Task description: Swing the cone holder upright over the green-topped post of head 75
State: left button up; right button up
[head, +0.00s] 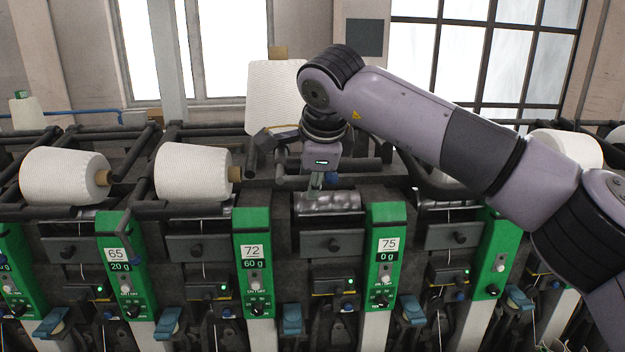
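The green-topped post of head 75 (387,215) stands right of centre, its display reading 0 g. Left of it is a bare metal drum (340,202). Above and behind this drum, a large white cone (270,95) stands roughly upright, a brown tube end at its top. Dark holder arms (265,150) show below the cone, partly hidden by my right arm. My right gripper (316,184) points down just above the drum, in front of the holder. Its fingers are small and overlap, so I cannot tell their opening or any contact. My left gripper is out of view.
White cones lie sideways at the left on heads 65 (65,176) and 72 (193,172). Another cone (568,148) is partly behind my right arm. Dark bars and green posts, such as post 72 (253,220), crowd the row. Free air lies above the left cones.

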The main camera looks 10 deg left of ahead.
jog(key=shift+o, duration=0.4)
jog(key=shift+a+f, duration=0.1)
jog(key=shift+s+r, duration=0.1)
jog(key=shift+r, duration=0.1)
jog(key=v, duration=1.1)
jog(key=shift+r, duration=0.25)
